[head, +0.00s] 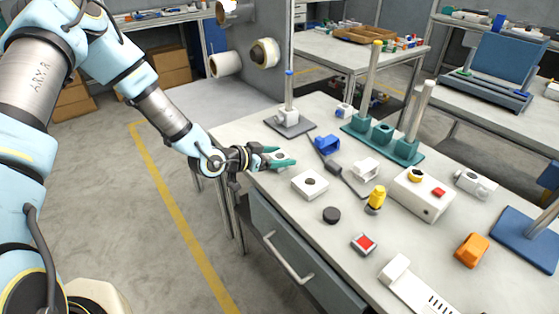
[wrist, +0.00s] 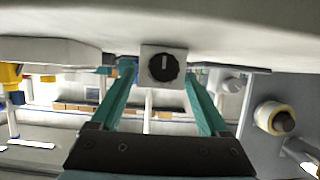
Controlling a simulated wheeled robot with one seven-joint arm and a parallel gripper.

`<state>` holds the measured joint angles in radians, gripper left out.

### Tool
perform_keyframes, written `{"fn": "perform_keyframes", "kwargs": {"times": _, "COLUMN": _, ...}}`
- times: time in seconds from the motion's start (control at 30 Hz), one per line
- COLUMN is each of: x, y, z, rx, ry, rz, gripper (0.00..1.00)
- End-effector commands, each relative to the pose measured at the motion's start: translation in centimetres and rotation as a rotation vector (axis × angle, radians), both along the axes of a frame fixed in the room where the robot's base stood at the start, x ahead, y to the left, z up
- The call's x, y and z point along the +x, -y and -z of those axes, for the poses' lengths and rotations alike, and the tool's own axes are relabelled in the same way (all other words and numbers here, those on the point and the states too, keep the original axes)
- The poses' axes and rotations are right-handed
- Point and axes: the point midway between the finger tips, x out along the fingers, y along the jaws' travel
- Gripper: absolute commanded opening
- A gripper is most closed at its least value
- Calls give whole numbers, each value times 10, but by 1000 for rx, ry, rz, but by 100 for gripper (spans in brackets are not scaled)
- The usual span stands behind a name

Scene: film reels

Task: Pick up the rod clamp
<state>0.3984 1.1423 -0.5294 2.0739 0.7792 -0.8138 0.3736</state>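A small white block with a round black knob, which looks like the rod clamp (wrist: 148,53), sits between my fingers in the wrist view. In the head view, my gripper (head: 282,158) is low at the table's near left edge, its teal fingers around a small pale piece. In the wrist view my gripper (wrist: 160,75) is open, one finger on each side of the block, with narrow gaps showing. The wrist picture is upside down, with the tabletop along its top. Whether the block rests on the table is hard to tell.
A white square block (head: 310,185) and a black disc (head: 331,214) lie near my gripper. A rod stand (head: 290,126), a blue part (head: 327,144) and a teal stand with posts (head: 382,137) are beyond it. A grey panel with film reels (head: 264,53) rises behind.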

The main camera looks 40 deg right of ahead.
Motion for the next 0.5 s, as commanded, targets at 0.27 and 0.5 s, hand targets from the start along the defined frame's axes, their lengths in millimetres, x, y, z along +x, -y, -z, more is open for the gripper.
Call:
{"fn": "perform_keyframes", "kwargs": {"times": 0.27, "x": 0, "y": 0, "z": 0, "rx": 0, "ry": 0, "rz": 0, "gripper": 46}}
{"fn": "perform_keyframes", "kwargs": {"times": 0.5, "x": 0, "y": 0, "z": 0, "rx": 0, "ry": 0, "rz": 0, "gripper": 19}}
